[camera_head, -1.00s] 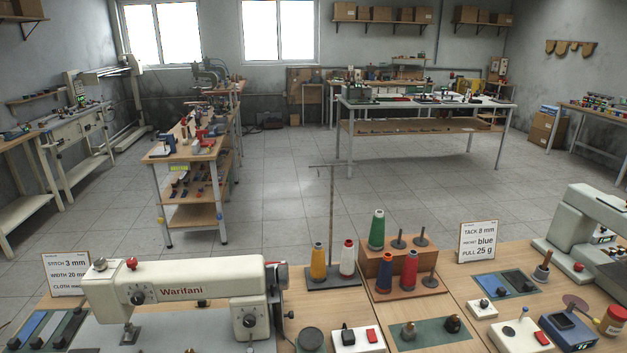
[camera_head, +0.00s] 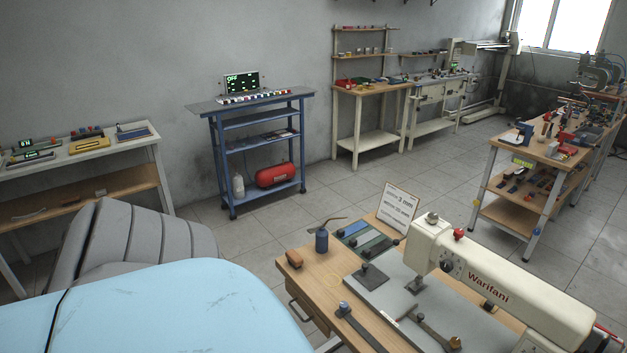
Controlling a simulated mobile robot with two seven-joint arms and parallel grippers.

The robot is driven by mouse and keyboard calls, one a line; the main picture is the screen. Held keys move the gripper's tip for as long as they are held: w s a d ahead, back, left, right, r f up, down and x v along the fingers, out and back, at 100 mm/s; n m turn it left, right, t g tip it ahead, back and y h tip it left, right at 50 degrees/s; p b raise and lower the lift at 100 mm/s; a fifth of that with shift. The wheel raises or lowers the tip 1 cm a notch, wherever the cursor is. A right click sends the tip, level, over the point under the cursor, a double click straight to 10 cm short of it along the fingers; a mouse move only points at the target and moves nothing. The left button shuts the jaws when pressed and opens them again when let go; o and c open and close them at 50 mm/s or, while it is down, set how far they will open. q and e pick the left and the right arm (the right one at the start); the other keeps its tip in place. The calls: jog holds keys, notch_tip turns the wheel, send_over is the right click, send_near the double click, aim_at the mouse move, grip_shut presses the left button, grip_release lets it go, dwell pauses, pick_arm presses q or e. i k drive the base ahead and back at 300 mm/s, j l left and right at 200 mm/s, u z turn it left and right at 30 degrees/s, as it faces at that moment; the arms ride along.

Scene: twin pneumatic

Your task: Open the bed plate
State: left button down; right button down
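The cream "Warifani" sewing machine (camera_head: 500,285) stands on the wooden table at lower right. Its flat grey bed (camera_head: 395,303) extends left from under the needle head. A darker square plate (camera_head: 368,284) with a small dark upright piece lies at the bed's left end; I see no raised edge on it, and cannot tell whether it is the bed plate. A dark lever with a brass knob (camera_head: 454,342) lies in front, and a dark strip (camera_head: 358,325) with a pale round end lies to its left. Neither gripper is in view.
A blue cart (camera_head: 262,115) with a lit display is against the wall. Open floor lies between.

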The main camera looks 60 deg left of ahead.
aim_at(370, 276)
jog(key=u, duration=1.55)
